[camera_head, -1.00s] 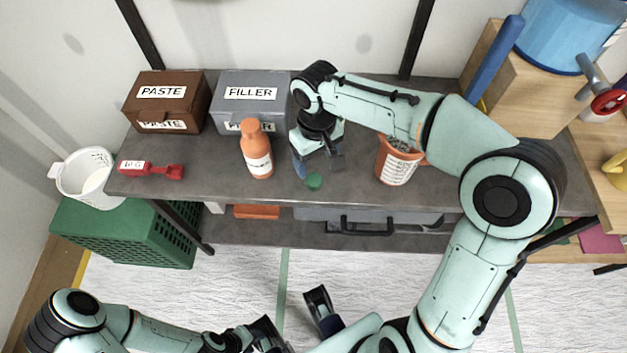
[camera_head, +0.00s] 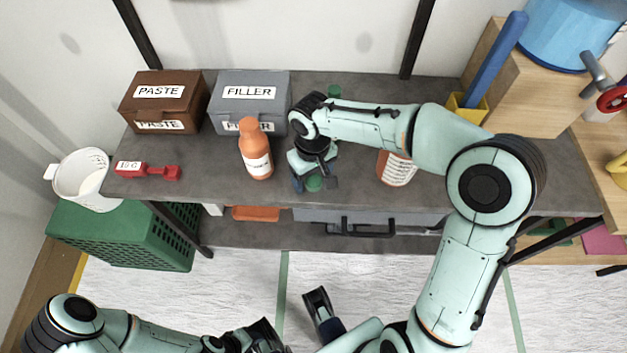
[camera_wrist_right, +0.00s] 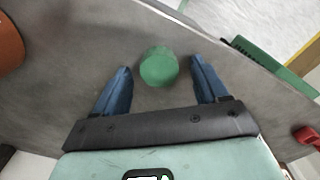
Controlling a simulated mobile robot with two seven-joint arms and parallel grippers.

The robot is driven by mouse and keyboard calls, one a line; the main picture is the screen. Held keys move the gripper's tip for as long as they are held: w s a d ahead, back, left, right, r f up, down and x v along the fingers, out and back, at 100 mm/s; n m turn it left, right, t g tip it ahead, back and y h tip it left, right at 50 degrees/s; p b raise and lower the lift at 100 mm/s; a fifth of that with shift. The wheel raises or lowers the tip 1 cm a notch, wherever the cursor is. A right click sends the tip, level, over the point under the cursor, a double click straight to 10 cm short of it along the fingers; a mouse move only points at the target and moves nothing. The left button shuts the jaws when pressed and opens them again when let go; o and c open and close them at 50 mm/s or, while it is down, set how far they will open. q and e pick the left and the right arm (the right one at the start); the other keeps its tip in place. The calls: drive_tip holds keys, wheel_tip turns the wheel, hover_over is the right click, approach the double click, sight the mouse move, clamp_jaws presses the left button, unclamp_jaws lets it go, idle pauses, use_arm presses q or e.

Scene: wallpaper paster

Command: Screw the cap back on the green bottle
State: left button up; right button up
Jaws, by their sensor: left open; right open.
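The green cap (camera_head: 314,183) lies on the grey tabletop near its front edge. My right gripper (camera_head: 315,186) is open above it. In the right wrist view the cap (camera_wrist_right: 158,66) sits between the two blue fingertips, apart from both. A small green part (camera_head: 334,91), likely the green bottle, shows at the back of the table behind my right forearm; the rest is hidden. My left gripper (camera_head: 292,308) is open and empty at the bottom of the head view, below the table's front edge.
An orange bottle (camera_head: 256,152) stands left of my right gripper. An orange tub (camera_head: 397,170) with a white label stands to its right, partly under my forearm. Brown (camera_head: 160,100) and grey (camera_head: 235,105) boxes stand behind. A red tool (camera_head: 150,171) lies at the left.

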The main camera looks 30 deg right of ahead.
sight(312, 178)
drive_tip(key=c, duration=1.1)
drive_tip(key=shift+r, duration=0.15)
use_arm(q)
drive_tip(key=r+p, duration=0.1)
drive_tip(key=s+r+p, duration=0.1)
drive_tip(key=p, duration=0.1)
drive_tip(key=r+p, duration=0.1)
drive_tip(key=shift+s+r+g+p, duration=0.25)
drive_tip(key=shift+r+g+p, duration=0.05)
drive_tip(key=shift+r+g, duration=0.1)
use_arm(e)
wheel_tip(312, 178, up, 20)
